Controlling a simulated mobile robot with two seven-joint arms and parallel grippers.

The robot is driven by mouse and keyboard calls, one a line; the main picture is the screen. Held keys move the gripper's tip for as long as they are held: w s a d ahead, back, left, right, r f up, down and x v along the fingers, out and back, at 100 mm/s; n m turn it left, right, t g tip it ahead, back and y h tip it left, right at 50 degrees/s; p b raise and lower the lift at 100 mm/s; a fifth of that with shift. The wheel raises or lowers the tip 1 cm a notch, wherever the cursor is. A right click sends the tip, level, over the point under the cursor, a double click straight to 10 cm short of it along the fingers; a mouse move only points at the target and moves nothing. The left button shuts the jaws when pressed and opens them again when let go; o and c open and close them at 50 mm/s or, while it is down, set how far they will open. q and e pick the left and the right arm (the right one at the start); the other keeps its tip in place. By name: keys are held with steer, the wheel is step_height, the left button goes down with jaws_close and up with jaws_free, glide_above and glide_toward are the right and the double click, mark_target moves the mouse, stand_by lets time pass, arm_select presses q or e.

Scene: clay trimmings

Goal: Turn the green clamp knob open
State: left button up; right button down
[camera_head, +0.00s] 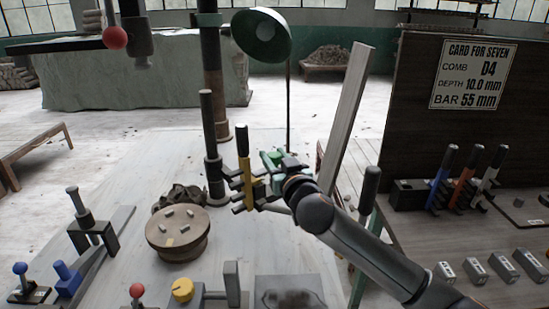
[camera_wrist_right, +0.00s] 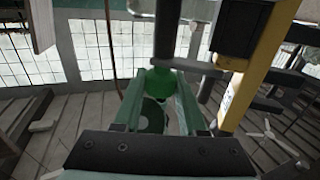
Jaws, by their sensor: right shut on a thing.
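My right gripper (camera_head: 270,175) reaches in from the lower right of the head view, to the dark post above the table. In the right wrist view its two pale green fingers (camera_wrist_right: 160,98) are closed around the green clamp knob (camera_wrist_right: 168,78). In the head view a bit of green at the fingers (camera_head: 271,159) is partly hidden, and I cannot tell knob from finger there. A yellow comb (camera_head: 243,158) with a black handle stands upright just left of the gripper; it also shows at the right of the wrist view (camera_wrist_right: 241,88). My left gripper is not in view.
A round wooden turntable (camera_head: 178,243) with small pieces stands on the table. Blue, red and white handled combs stand in a rack (camera_head: 408,195) at right, below a card (camera_head: 474,74) reading COMB D4, DEPTH 10.0 mm, BAR 55 mm. A green lamp (camera_head: 262,38) hangs above.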

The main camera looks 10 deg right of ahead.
steer(key=m+h+b, duration=0.2)
steer(key=m+h, duration=0.1)
steer(key=h, duration=0.2)
steer(key=shift+a, duration=0.15)
steer(key=shift+m+h+b, duration=0.5)
steer(key=shift+h, duration=0.1)
steer(key=shift+c, duration=2.3)
jaws_free()
steer(key=shift+s, duration=0.1)
